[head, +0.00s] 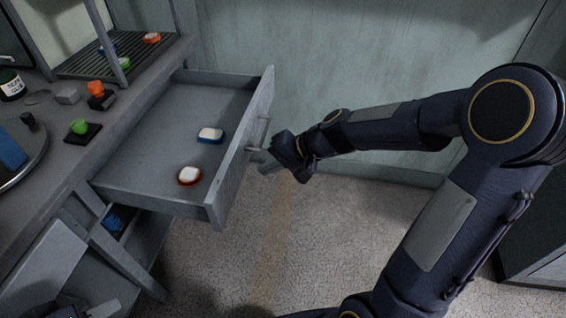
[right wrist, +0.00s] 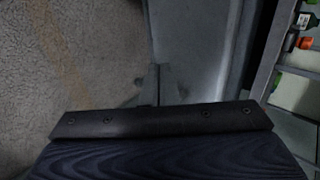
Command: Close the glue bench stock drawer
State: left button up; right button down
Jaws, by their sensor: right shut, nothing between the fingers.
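The stock drawer (head: 148,140) is pulled well out of the grey glue bench (head: 62,137) in the head view. Inside it lie a blue-and-white piece (head: 210,135) and a red-and-white piece (head: 189,175). The drawer front (head: 236,165) faces right and has a bar handle (head: 257,141). My right gripper (head: 268,166) is shut and empty beside the drawer front, near the handle; I cannot tell whether it touches. In the right wrist view its fingers (right wrist: 155,85) show against the grey drawer front (right wrist: 190,50). My left gripper is not in view.
On the bench are a glue jar (head: 11,86), a green piece on a black block (head: 80,127), an orange piece (head: 96,88) and a round plate (head: 38,150) at the left. A slatted rack (head: 90,62) stands behind. The floor (head: 330,240) right of the drawer is clear.

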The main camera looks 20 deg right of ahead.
aim_at(237, 173)
jog(key=w+a, duration=0.1)
jog(key=w+a+f, duration=0.1)
jog(key=a, duration=0.1)
jog(key=shift+w+a+f, duration=0.15)
jog(key=shift+a, duration=0.1)
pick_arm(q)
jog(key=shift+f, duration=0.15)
pick_arm(e)
jog(key=shift+w+a, duration=0.35)
jog(key=shift+a, duration=0.15)
jog(key=shift+a, duration=0.1)
